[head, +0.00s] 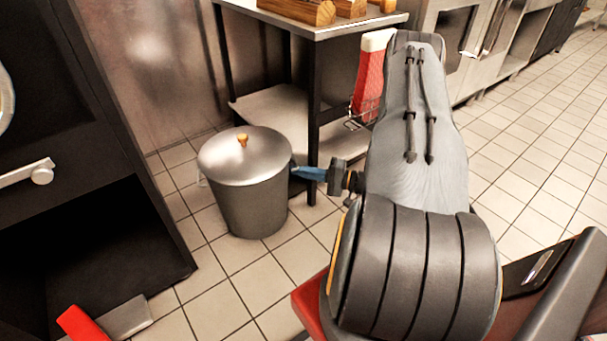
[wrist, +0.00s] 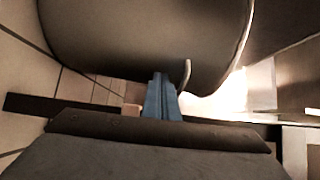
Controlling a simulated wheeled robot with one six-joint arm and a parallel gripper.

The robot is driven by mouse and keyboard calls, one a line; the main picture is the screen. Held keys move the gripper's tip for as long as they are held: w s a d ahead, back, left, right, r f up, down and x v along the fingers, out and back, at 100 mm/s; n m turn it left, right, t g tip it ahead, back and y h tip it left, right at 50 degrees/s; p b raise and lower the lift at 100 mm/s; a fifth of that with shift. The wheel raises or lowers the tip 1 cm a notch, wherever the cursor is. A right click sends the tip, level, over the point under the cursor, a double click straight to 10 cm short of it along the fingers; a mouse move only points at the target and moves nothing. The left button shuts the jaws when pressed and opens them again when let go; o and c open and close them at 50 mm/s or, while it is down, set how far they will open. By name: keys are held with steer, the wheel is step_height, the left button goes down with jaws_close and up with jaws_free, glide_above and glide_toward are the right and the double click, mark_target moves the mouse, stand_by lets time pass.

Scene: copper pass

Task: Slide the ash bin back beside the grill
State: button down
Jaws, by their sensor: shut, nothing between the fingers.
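The ash bin (head: 254,206) is a grey metal pail with a domed lid and a small wooden knob. It stands upright on the tiles, between the black grill (head: 95,215) at left and a metal table at right. A gap of floor shows between bin and grill. My gripper (head: 297,171) is shut, its blue fingers at the bin's right side, just below the lid rim. In the wrist view the bin (wrist: 140,35) fills the top, and the blue fingers (wrist: 160,85) reach its edge. I cannot tell whether they touch it.
The metal table (head: 320,28) with logs (head: 300,10) on top has a dark leg (head: 314,120) close to my gripper. A red-handled tool (head: 82,325) lies by the grill at lower left. A red container (head: 371,75) stands behind my arm. Tiles in front of the bin are clear.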

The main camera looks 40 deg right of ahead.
steer(key=a+p, duration=0.3)
steer(key=a, duration=0.1)
steer(key=shift+w+a, duration=0.1)
steer(key=shift+w, duration=0.1)
stand_by(0.3)
